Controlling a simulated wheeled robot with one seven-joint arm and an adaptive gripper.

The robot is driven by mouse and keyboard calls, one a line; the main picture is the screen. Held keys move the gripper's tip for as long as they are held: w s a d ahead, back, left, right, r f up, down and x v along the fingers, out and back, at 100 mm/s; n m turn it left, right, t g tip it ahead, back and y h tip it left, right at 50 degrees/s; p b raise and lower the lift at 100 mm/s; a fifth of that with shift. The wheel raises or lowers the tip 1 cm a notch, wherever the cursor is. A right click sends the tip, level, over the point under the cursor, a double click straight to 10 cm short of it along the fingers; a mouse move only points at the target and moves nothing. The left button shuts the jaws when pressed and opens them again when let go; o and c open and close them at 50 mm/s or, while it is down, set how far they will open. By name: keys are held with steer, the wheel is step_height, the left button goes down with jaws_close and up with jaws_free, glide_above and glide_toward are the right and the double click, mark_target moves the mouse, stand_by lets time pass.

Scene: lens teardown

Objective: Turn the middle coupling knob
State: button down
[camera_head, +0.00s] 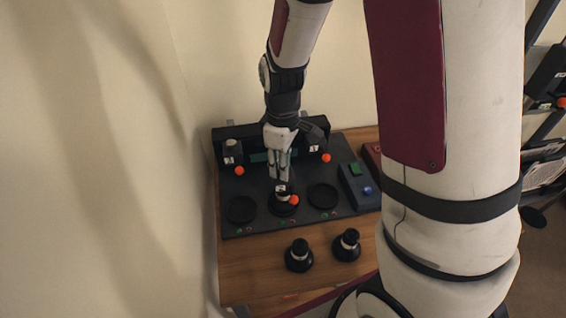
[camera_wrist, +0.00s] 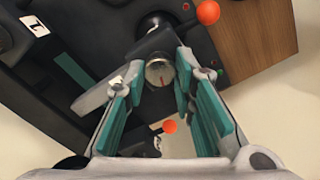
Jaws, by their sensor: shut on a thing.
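The middle coupling knob (camera_wrist: 160,72) shows in the wrist view as a round silver cap with a red mark, on a black body. My gripper (camera_wrist: 158,68) has one finger on each side of this knob and is shut on it. In the head view my gripper (camera_head: 280,177) points down onto the middle unit (camera_head: 284,197) of the dark panel. There the fingers hide most of the knob. An orange ball (camera_head: 294,200) sits beside this unit, and it also shows at the top of the wrist view (camera_wrist: 208,12).
The dark panel (camera_head: 250,228) rests on a wooden table (camera_head: 262,284). Empty round recesses flank the middle unit, left (camera_head: 242,209) and right (camera_head: 322,196). Two black knobbed pieces (camera_head: 299,256) (camera_head: 346,245) stand in front.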

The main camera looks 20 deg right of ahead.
steer(key=m+p, duration=0.2)
steer(key=m, duration=0.5)
steer(key=m+p, duration=0.2)
steer(key=m, duration=0.5)
steer(key=shift+d, duration=0.15)
stand_by(0.4)
steer(key=c, duration=1.3)
jaws_free()
steer(key=shift+c, duration=0.2)
step_height(320, 180, up, 12)
